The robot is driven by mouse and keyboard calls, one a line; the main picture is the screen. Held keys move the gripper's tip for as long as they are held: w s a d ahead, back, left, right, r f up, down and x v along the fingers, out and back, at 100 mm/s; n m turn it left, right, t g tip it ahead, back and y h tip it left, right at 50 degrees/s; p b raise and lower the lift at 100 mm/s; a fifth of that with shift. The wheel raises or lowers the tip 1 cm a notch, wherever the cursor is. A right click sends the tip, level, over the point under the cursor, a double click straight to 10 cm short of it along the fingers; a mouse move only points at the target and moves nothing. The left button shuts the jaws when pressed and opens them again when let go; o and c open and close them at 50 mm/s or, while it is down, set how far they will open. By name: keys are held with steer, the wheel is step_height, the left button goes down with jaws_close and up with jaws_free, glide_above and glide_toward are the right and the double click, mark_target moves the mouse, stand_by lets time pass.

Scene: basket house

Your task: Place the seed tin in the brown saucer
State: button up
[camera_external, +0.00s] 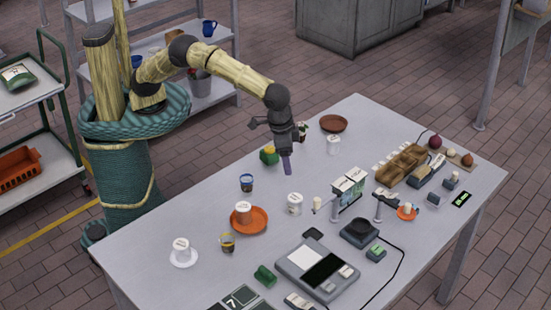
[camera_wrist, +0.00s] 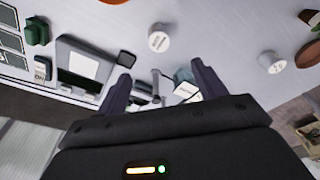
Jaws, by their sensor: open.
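The brown saucer (camera_external: 333,123) lies empty at the far end of the table; its edge shows at the right of the wrist view (camera_wrist: 309,54). Several white labelled tins stand on the table, and I cannot read which is the seed tin. One white tin (camera_external: 333,144) is just in front of the brown saucer, also in the wrist view (camera_wrist: 271,62). Another white tin (camera_external: 295,203) stands mid-table, also in the wrist view (camera_wrist: 158,41). My gripper (camera_external: 286,165) is open and empty, pointing down above the table between these two tins.
An orange saucer (camera_external: 262,222) holds a white-topped orange pot. A white tin (camera_external: 181,248) stands on a white saucer at the left. A dark blue cup (camera_external: 246,183) is near the back edge.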

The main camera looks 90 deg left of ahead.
mark_target(295, 197)
steer(key=f, duration=0.4)
steer(key=w+f, duration=0.1)
steer(key=f, duration=0.3)
steer(key=f+p, duration=0.1)
steer(key=f, duration=0.3)
steer(key=shift+w, duration=0.4)
steer(key=shift+w+d+f+p, duration=0.1)
steer(key=shift+w+f+p, duration=0.1)
steer(key=shift+f, duration=0.65)
steer(key=shift+w+f+p, duration=0.1)
steer(key=shift+f+p, duration=0.05)
steer(key=shift+f, duration=0.7)
steer(key=shift+w+d+f+p, duration=0.1)
steer(key=shift+w+f+p, duration=0.1)
steer(key=shift+f, duration=0.65)
steer(key=c, duration=1.2)
steer(key=shift+o, duration=0.2)
step_height(295, 197, up, 10)
steer(key=shift+r+b, duration=0.1)
steer(key=shift+b, duration=0.5)
